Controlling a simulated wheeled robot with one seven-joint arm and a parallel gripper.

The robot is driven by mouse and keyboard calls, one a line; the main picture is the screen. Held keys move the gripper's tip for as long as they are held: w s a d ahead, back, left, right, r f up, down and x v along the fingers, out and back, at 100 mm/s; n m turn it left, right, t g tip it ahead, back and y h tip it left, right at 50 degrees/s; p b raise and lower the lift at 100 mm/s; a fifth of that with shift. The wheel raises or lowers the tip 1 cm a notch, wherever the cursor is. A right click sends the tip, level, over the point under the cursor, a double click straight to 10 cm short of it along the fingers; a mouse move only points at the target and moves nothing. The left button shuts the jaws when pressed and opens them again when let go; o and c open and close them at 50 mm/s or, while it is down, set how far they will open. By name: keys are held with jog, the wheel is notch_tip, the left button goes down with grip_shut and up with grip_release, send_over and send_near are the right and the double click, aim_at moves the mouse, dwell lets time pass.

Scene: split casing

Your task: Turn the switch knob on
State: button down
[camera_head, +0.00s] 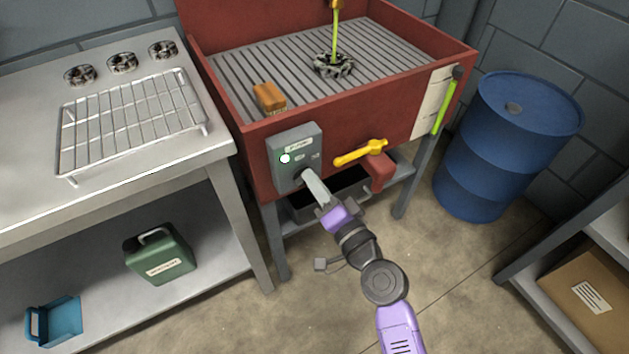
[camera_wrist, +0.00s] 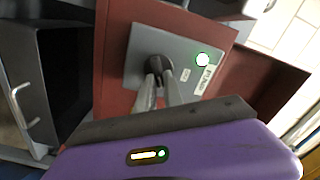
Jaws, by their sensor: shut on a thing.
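The grey switch box (camera_head: 292,146) is fixed to the front of a red wash basin. It has labels and a lit white-green lamp (camera_head: 285,158). In the wrist view the box (camera_wrist: 140,72) shows the lamp (camera_wrist: 203,59) and a black switch knob (camera_wrist: 155,64). My gripper (camera_wrist: 162,80) is shut on the knob, one finger on each side of it. In the head view my gripper (camera_head: 304,176) reaches the lower part of the box and hides most of the knob.
A yellow lever valve (camera_head: 361,152) sits right of the box. The basin (camera_head: 230,92) holds an orange brush (camera_head: 269,97) and a gear. A steel table (camera_head: 215,146) with a wire rack stands left; a blue drum (camera_head: 510,140) stands right.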

jog(key=shift+f, duration=0.1)
jog(key=c, duration=1.5)
grip_release()
jog(key=shift+o, duration=0.2)
jog(key=shift+d, duration=0.1)
jog(key=v, duration=0.7)
jog(key=shift+s+d+b, duration=0.2)
jog(key=shift+s+b, duration=0.15)
jog(key=shift+b, duration=0.1)
